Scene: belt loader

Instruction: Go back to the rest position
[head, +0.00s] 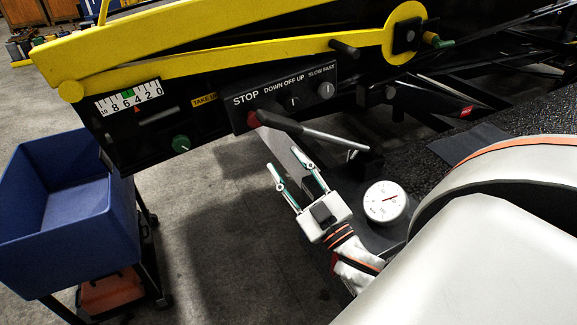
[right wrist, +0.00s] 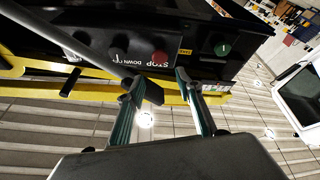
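My right gripper (head: 288,172) is open and empty, in free air below the control panel of the belt loader. It also shows in the right wrist view (right wrist: 155,75), with its two fingers apart and nothing between them. The control panel (head: 288,92) carries STOP, DOWN OFF UP and SLOW FAST controls. A grey lever (head: 322,134) sticks out from below the panel, near the fingertips but seemingly apart from them in the head view. In the right wrist view the lever (right wrist: 72,38) passes close to the left finger. My left gripper is out of view.
A blue bin (head: 60,215) stands on a dark cart at the left. A round white gauge (head: 385,202) sits right of my gripper. A yellow rail (head: 200,45) and dark loader frame fill the top. The floor (head: 215,240) between bin and gripper is clear.

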